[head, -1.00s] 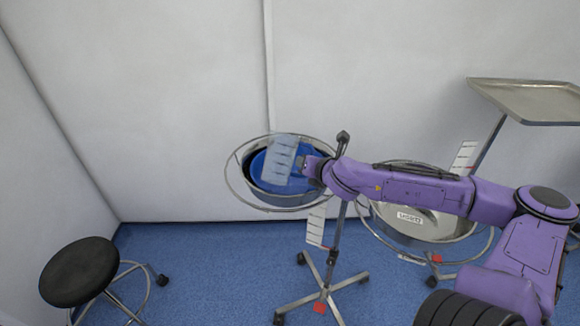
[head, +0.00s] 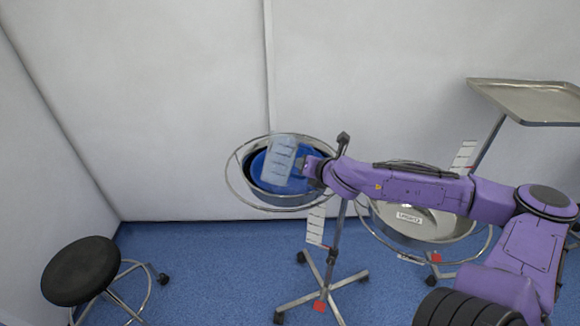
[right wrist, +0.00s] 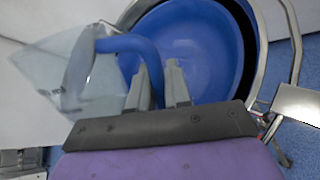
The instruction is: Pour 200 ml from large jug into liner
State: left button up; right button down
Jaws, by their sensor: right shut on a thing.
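The large jug (head: 279,162) is clear with graduation marks and a blue handle (right wrist: 135,45). My right gripper (head: 303,164) is shut on the handle; its fingers also show in the right wrist view (right wrist: 161,88). The jug is tilted and held above the blue liner (head: 308,183), which lines a round metal basin on a ring stand. The liner's blue inside fills much of the right wrist view (right wrist: 200,50). I cannot make out a liquid stream or the level in the jug. My left gripper is not in view.
A second metal basin (head: 440,225) with a label sits in another ring stand behind my right arm. A steel tray table (head: 535,100) is at upper right. A black stool (head: 80,270) stands at lower left. A white wall is close behind the stands.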

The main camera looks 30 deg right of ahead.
jog(key=shift+a+f+y+p, duration=0.2)
jog(key=shift+y+p, duration=0.1)
jog(key=shift+p, duration=0.25)
dwell(1.1)
jog(key=shift+s+a+r+m+g+y+p, duration=0.3)
jog(key=shift+m+g+y+p, duration=0.2)
jog(key=shift+p, duration=1.1)
dwell(1.8)
jog(key=shift+f+y+p, duration=0.15)
jog(key=shift+y+p, duration=0.15)
dwell(1.0)
